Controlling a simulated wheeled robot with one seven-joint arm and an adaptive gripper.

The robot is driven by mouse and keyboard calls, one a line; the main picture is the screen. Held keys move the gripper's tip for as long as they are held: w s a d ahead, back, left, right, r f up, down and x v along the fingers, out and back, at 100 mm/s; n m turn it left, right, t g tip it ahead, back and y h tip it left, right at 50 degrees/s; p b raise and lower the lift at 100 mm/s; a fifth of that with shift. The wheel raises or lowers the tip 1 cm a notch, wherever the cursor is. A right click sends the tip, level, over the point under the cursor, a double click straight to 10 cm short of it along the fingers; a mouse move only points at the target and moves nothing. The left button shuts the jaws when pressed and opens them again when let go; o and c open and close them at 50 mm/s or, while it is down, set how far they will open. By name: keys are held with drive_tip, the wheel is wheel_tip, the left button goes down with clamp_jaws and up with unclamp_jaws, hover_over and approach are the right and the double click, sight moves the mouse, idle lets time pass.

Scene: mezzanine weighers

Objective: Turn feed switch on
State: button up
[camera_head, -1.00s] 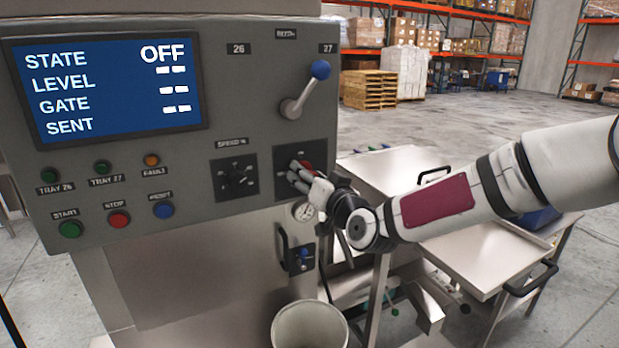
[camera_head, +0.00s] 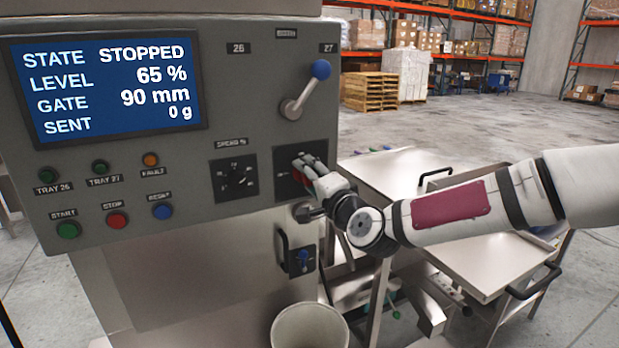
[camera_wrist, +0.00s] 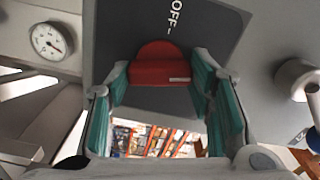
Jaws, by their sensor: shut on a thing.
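The feed switch is a red rotary knob (camera_wrist: 160,62) on a dark square plate (camera_head: 286,187) at the lower right of the grey control panel. My gripper (camera_head: 304,172) is shut on the red knob, with a green-lined finger on each side of it in the wrist view (camera_wrist: 162,88). The label "OFF" shows on the plate beside the knob. The fingers partly hide the knob in the head view. The panel's screen (camera_head: 105,85) reads STATE STOPPED, LEVEL 65 %, GATE 90 mm, SENT 0 g.
A blue-ball lever (camera_head: 306,90) stands out above the knob, and a speed dial (camera_head: 235,180) sits to its left. Several buttons line the panel's left. A pale bin (camera_head: 310,328) stands below. Steel tables (camera_head: 400,180) lie to the right.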

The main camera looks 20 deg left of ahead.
drive_tip(key=shift+m, duration=1.4)
drive_tip(key=shift+w, duration=0.1)
drive_tip(key=o, duration=1.2)
drive_tip(key=shift+c, duration=0.2)
drive_tip(key=shift+d, duration=0.1)
drive_tip(key=v, duration=1.2)
